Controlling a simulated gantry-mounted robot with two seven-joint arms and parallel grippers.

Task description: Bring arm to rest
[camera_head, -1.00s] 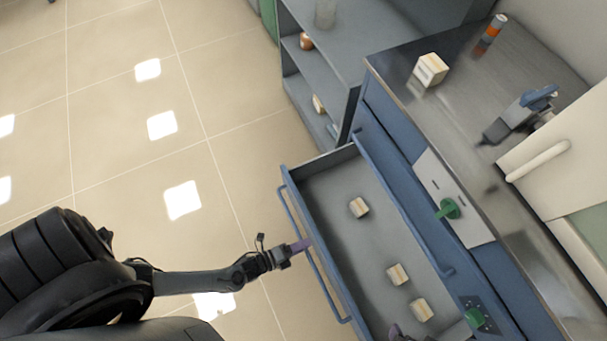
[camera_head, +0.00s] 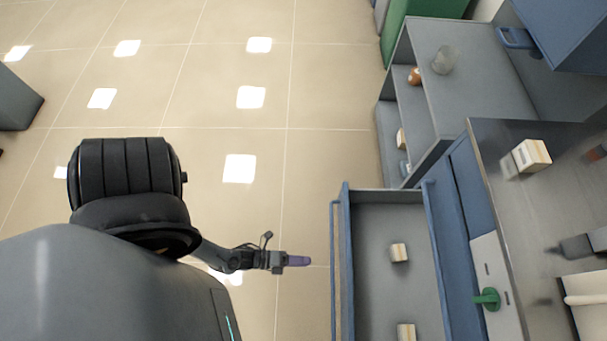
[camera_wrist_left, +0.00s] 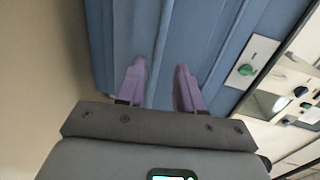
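My left gripper (camera_head: 298,260) is in the head view, left of the open drawer and over the tiled floor, apart from the drawer's handle bar. In the left wrist view its two purple fingers (camera_wrist_left: 160,85) are spread apart with nothing between them. Behind them is the blue cabinet front. My left arm reaches in from the left, bent down toward the floor side. My right gripper is not in view.
The open drawer (camera_head: 375,215) juts out to the left of the blue cabinet and holds small light blocks (camera_head: 399,253). A grey shelf unit (camera_head: 470,85) stands behind it. A green knob (camera_head: 488,299) sits on the cabinet front.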

